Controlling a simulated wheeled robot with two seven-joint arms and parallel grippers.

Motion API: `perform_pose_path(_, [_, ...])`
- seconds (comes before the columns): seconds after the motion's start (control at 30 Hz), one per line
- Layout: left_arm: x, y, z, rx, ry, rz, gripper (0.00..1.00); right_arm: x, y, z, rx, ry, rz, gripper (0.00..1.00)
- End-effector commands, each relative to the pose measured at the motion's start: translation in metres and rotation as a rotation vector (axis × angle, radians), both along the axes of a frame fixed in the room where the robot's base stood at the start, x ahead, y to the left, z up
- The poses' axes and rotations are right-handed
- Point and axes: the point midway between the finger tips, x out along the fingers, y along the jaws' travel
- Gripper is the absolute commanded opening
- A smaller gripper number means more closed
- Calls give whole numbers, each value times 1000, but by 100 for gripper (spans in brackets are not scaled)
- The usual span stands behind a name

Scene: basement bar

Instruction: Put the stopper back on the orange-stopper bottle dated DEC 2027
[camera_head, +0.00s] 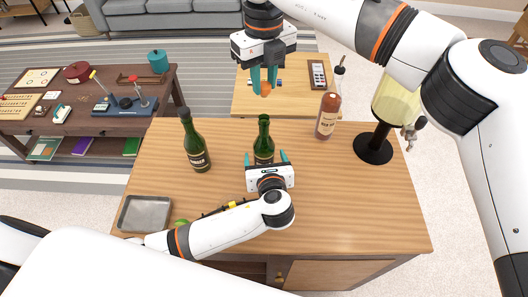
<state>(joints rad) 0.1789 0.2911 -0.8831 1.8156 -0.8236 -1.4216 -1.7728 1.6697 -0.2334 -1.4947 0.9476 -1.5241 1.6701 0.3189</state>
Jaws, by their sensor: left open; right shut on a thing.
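An orange stopper (265,90) is held between the teal fingertips of my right gripper (264,82), which points down from above. It appears beyond and above the middle green bottle (264,135), whose neck shows no stopper. My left gripper (266,158) is open, its two fingers apart on either side of that bottle's lower body in the picture; I cannot tell whether they touch it. The gripper hides the bottle's base. Another green bottle (196,142) with a dark top stands upright to the left. No date is readable on the labels.
A grey tray (146,213) lies at the front left. A small green fruit (181,223) is beside my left arm. The counter's right front is clear.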

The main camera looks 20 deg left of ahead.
Motion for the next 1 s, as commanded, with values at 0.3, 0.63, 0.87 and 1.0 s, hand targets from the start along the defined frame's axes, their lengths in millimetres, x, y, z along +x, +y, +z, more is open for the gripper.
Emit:
perform_pose_path(0.3, [23,10,-11,0,0,0,79,0,0,0,0,0,0,4])
perform_pose_path(0.63, [24,11,-11,0,0,0,73,0,0,0,0,0,0,4])
perform_pose_path(0.87, [23,11,-11,1,0,0,35,0,0,0,0,0,0,4])
perform_pose_path(1.0, [23,11,-11,1,0,0,13,0,0,0,0,0,0,4])
